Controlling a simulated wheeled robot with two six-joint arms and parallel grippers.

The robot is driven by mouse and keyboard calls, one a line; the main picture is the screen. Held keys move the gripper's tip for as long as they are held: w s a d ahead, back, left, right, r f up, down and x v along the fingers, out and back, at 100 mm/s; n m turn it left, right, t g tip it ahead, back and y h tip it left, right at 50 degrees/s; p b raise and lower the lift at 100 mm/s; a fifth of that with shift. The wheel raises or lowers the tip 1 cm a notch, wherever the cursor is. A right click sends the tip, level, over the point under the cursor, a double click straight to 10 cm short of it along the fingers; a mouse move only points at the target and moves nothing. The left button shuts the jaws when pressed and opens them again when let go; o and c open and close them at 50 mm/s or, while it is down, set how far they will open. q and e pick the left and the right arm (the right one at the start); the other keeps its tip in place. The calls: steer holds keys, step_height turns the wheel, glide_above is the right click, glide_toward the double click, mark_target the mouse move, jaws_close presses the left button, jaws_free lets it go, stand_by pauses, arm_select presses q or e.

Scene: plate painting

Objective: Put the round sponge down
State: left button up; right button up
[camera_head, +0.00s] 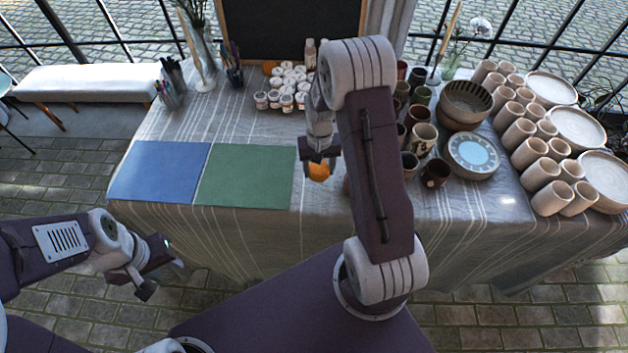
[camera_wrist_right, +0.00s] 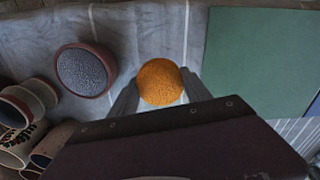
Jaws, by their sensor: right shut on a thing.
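The round sponge (camera_head: 319,172) is orange. My right gripper (camera_head: 320,165) is shut on it over the table's front part, just right of the green mat (camera_head: 245,177). In the right wrist view the sponge (camera_wrist_right: 160,82) sits between the two grey fingers, with the tablecloth behind it. I cannot tell how far above the cloth it is. My left gripper (camera_head: 163,277) is empty, fingers apart, in front of the table at the lower left.
A round dish with a grey speckled inside (camera_wrist_right: 85,70) stands left of the sponge in the right wrist view. A blue mat (camera_head: 158,172) lies beside the green one. White jars (camera_head: 287,85) stand behind; cups and bowls (camera_head: 465,105) crowd the right.

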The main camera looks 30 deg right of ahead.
mark_target(314, 186)
steer(key=shift+a+f, duration=0.6)
steer(key=shift+a, duration=0.2)
step_height(314, 186, down, 4)
steer(key=shift+r, duration=0.1)
steer(key=shift+b, duration=0.3)
steer(key=o, duration=1.3)
